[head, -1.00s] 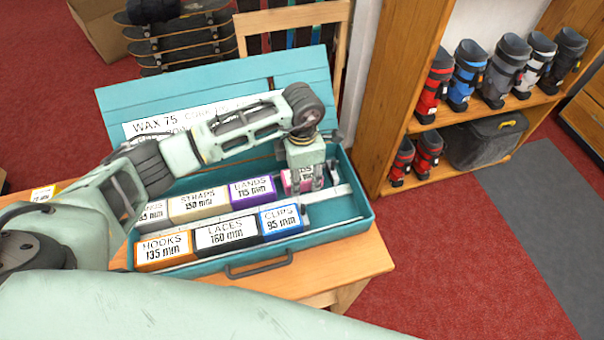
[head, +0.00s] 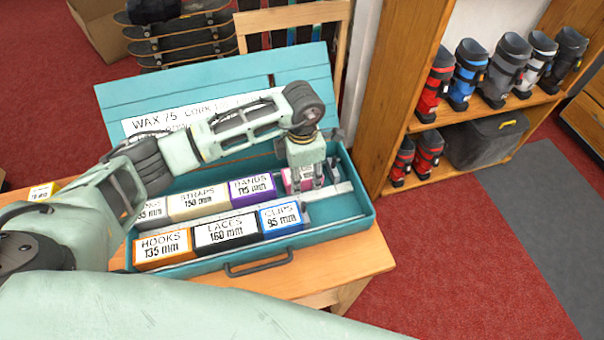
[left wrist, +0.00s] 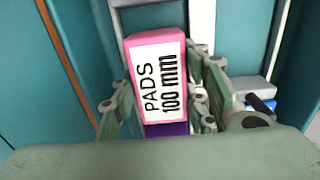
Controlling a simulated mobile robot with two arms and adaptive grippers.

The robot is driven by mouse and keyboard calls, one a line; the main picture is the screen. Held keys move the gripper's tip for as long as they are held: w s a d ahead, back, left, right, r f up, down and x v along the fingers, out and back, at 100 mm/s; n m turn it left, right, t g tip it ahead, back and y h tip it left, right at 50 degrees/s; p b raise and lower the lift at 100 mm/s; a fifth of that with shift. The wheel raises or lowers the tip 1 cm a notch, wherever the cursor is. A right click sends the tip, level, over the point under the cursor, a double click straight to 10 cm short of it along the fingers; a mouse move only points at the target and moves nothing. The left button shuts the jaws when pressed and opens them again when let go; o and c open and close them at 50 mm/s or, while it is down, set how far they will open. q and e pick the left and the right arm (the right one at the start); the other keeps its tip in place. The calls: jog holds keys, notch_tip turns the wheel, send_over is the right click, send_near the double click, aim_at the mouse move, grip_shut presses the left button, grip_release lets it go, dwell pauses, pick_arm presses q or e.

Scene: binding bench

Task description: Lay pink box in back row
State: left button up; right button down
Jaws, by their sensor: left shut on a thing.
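The pink box (left wrist: 158,80), labelled PADS 100 mm, is between the fingers of my left gripper (left wrist: 165,105) in the left wrist view. In the head view my left gripper (head: 307,180) points down into the teal case (head: 345,212), at the right end of the back row, and hides much of the pink box (head: 290,180). The purple BANDS box (head: 252,190) is just left of the pink box in that row. Whether the pink box rests on the case floor cannot be told. My right gripper is not in view.
The back row also holds the STRAPS box (head: 198,200) and a partly hidden box at its left end. The front row holds the HOOKS (head: 162,247), LACES (head: 226,231) and CLIPS (head: 281,217) boxes. The open lid (head: 290,75) rises behind.

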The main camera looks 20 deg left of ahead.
aim_at(303, 173)
pick_arm(q)
jog(key=shift+s+f, duration=0.35)
jog(key=shift+f, duration=0.2)
jog(key=o, duration=1.1)
jog(key=shift+o, duration=1.2)
jog(key=shift+w+f, duration=0.15)
jog(key=shift+w, duration=0.1)
notch_tip(303, 173, up, 11)
jog(key=shift+w, duration=0.1)
jog(key=shift+r, duration=0.75)
